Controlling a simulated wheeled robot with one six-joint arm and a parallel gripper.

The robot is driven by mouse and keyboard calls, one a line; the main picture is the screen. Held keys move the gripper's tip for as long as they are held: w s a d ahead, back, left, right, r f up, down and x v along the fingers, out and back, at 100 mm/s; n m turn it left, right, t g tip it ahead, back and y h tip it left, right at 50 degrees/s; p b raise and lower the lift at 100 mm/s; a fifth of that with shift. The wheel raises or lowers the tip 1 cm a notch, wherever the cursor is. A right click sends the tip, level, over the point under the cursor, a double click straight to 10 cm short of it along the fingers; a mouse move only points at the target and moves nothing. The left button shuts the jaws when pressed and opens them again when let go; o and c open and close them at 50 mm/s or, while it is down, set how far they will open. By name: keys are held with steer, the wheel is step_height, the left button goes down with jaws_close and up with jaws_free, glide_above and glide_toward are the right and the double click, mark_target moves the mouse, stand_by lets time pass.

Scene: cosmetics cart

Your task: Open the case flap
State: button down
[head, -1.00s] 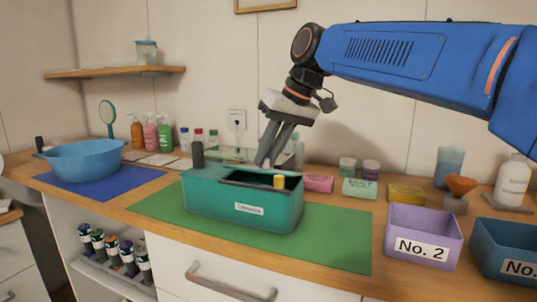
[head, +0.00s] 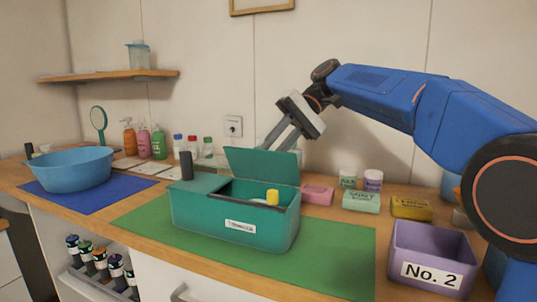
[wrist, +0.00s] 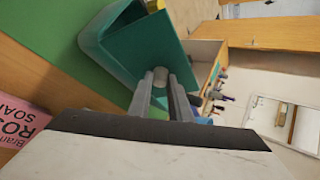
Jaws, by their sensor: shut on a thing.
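The teal case (head: 232,227) stands on a green mat. Its flap (head: 262,166) stands raised at the back edge of the open right part, leaning a little back. A yellow-topped item (head: 272,196) shows inside the opening. My gripper (head: 282,138) is behind the flap in the head view, with its fingertips hidden by it. In the wrist view my gripper (wrist: 162,84) is shut on a grey round knob (wrist: 160,74) at the edge of the teal flap (wrist: 150,50).
A purple bin marked No. 2 (head: 432,252) stands at the right. Soap boxes (head: 361,201) and small jars (head: 372,180) stand behind the mat. A blue basin (head: 73,170) is at the left. The front of the green mat (head: 330,245) is clear.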

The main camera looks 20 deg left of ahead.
steer(key=shift+w+f+m+g+y, duration=0.25)
steer(key=shift+w+m+g+y, duration=0.2)
steer(key=shift+w+g, duration=0.65)
steer(key=shift+s+g, duration=0.15)
steer(key=shift+g, duration=0.25)
steer(key=c, duration=1.6)
jaws_free()
steer(key=shift+f, duration=0.1)
